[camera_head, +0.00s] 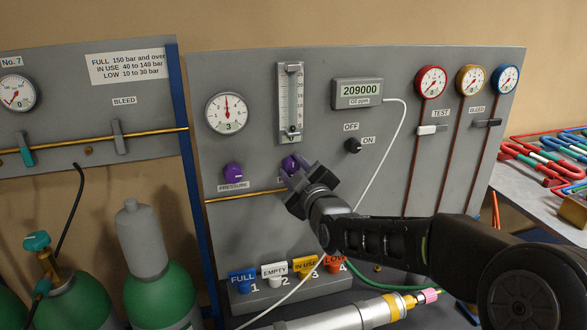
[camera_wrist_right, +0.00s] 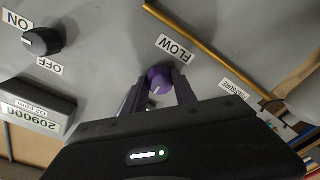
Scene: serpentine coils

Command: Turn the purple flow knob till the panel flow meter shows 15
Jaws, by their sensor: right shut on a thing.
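The purple flow knob (camera_head: 289,164) is on the grey panel below the flow meter. It also shows in the right wrist view (camera_wrist_right: 159,80), under the FLOW label (camera_wrist_right: 174,48). My right gripper (camera_head: 293,172) is shut on the flow knob, with one finger on each side of it. The flow meter (camera_head: 290,103) is a clear upright tube with a scale. A small dark float appears near its bottom, but the numbers are too small to read. My left gripper is not in view.
The purple pressure knob (camera_head: 233,172) is to the left. The OFF/ON switch (camera_head: 353,146) and the display reading 209000 (camera_head: 358,92) are to the right. A white cable (camera_head: 385,150) hangs close to my right arm. Colored tags (camera_head: 273,272) stand below.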

